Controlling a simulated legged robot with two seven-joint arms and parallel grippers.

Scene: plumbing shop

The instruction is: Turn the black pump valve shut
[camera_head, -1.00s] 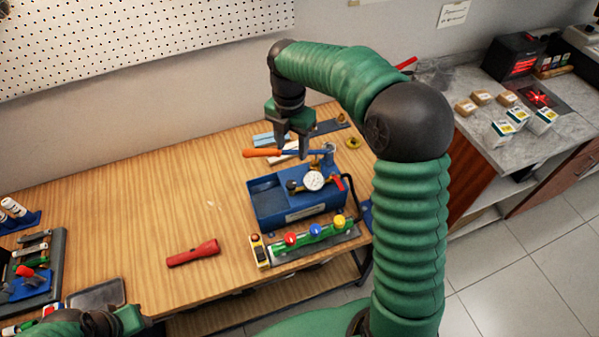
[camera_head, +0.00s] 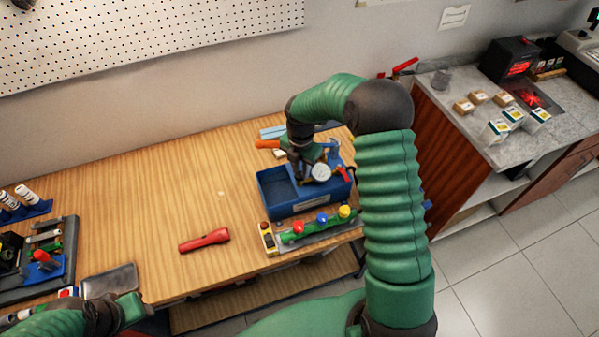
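The blue test pump (camera_head: 287,208) stands near the bench's front right, with an open tank, a round white gauge (camera_head: 320,172), an orange lever grip (camera_head: 267,144) and a small red handle (camera_head: 346,174). My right gripper (camera_head: 303,178) points down over the pump, just left of the gauge. Its fingers are small and dark, so their opening and any contact are unclear. I cannot make out the black valve; the gripper covers that part of the pump. My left gripper (camera_head: 136,309) is low at the left, partly in view, its fingers not clear.
A green manifold (camera_head: 312,231) with red, blue and yellow knobs lies in front of the pump, beside a small yellow device (camera_head: 268,238). A red flashlight (camera_head: 204,240) lies left of them. The bench's middle is clear. Tool trays (camera_head: 68,262) stand at left.

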